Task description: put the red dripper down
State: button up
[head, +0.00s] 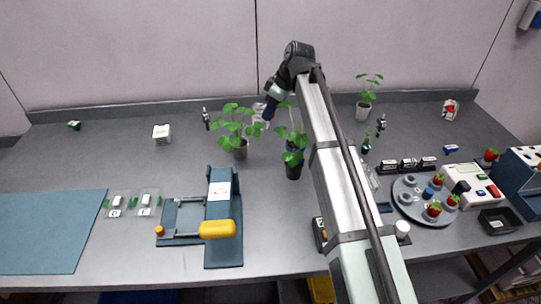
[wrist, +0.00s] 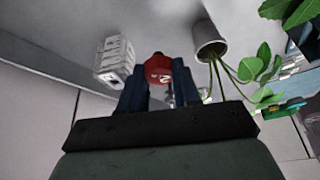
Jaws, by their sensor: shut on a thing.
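The red dripper (wrist: 157,69) shows in the wrist view as a round red part with a pale mark, between the two dark blue fingers of my gripper (wrist: 158,80). My gripper is shut on it. In the head view my gripper (head: 267,115) hangs over the back middle of the bench, between two potted plants. The dripper cannot be made out there, and I cannot tell whether it touches the bench.
A leafy plant (head: 239,128) stands close left of my gripper; another plant (head: 293,158) stands close right. In the wrist view a grey pot (wrist: 208,40) and a white block (wrist: 114,60) flank the fingers. A round grey rack (head: 408,207) holds berries at right. The back-left bench is mostly clear.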

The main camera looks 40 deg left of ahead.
jog(key=shift+s+d+f+n+g, duration=0.15)
jog(key=shift+s+d+f+n, duration=0.35)
jog(key=shift+f, duration=1.3)
jog(key=shift+s+d+f+n+g, duration=0.1)
jog(key=shift+s+d+f+n, duration=0.35)
jog(key=shift+f, duration=1.35)
jog(key=shift+s+d+f+n+g, duration=0.2)
jog(key=shift+s+d+f, duration=0.45)
jog(key=shift+f, duration=1.15)
jog(key=shift+f, duration=0.1)
jog(key=o, duration=1)
jog(key=v, duration=1.2)
jog(key=shift+a+r, duration=0.25)
jog(key=shift+a, duration=0.05)
